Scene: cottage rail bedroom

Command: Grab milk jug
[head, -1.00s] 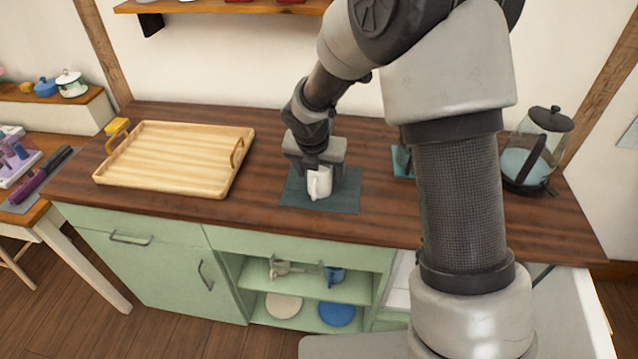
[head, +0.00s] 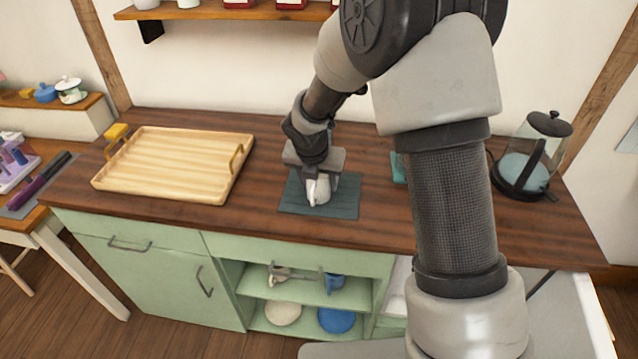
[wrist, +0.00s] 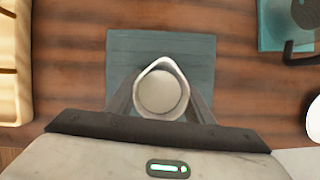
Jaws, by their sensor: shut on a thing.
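The milk jug (head: 318,192) is small and white, with a pouring lip. It stands upright on a dark teal mat (head: 343,205) on the wooden counter. My gripper (head: 318,178) points down over it and is shut on it, with a finger on each side. In the wrist view the jug (wrist: 161,92) is seen from above, its spout pointing to the top of the picture, between my gripper's fingers (wrist: 160,108). The lower part of the jug is partly hidden by the fingers in the wrist view.
A wooden tray (head: 165,165) with raised handles lies to the left on the counter. A glass kettle-like jug with a black lid (head: 530,160) stands at the right. A teal item (head: 399,168) is partly hidden behind my arm. Shelves with dishes are below.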

